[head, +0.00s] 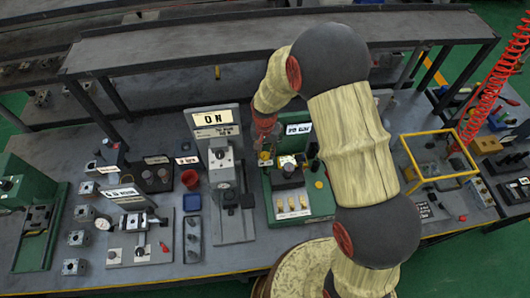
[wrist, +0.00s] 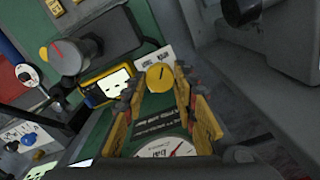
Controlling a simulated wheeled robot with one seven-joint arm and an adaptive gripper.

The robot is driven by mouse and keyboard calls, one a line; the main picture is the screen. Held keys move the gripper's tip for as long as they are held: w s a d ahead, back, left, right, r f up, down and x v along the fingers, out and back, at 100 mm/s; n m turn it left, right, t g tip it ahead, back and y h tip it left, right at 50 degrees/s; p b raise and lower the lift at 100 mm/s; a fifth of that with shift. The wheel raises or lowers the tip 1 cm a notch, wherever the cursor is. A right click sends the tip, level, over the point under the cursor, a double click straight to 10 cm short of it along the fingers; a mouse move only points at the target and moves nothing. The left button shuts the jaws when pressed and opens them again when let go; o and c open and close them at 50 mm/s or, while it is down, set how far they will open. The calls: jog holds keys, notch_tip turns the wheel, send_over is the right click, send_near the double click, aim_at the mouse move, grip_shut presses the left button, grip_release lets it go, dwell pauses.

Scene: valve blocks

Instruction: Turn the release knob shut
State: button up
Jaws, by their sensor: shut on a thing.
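The release knob, a small round yellow knob (wrist: 160,77) with a dark pointer line, sits between my fingertips in the wrist view. My gripper (wrist: 163,92) has its yellow-padded fingers on either side of the knob and is shut on it. The pointer line runs roughly up and down in that picture. A printed white label lies just behind the knob, too small to read. In the head view my gripper (head: 265,150) is at the back left of the green valve block (head: 322,207). The knob cannot be made out there.
A grey stand with an ON sign (head: 212,118) rises left of my gripper.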

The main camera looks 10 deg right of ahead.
jog(key=shift+c, duration=1)
jog(key=n, duration=0.3)
jog(key=shift+n+b, duration=0.3)
jog(key=shift+b, duration=0.1)
jog(key=n, duration=0.3)
jog(key=shift+n+b, duration=0.3)
jog(key=n, duration=0.3)
jog(key=shift+n, duration=0.3)
jog(key=shift+n+b, duration=0.4)
jog(key=shift+n, duration=1.1)
jog(key=o, duration=1.2)
jog(key=shift+c, duration=0.2)
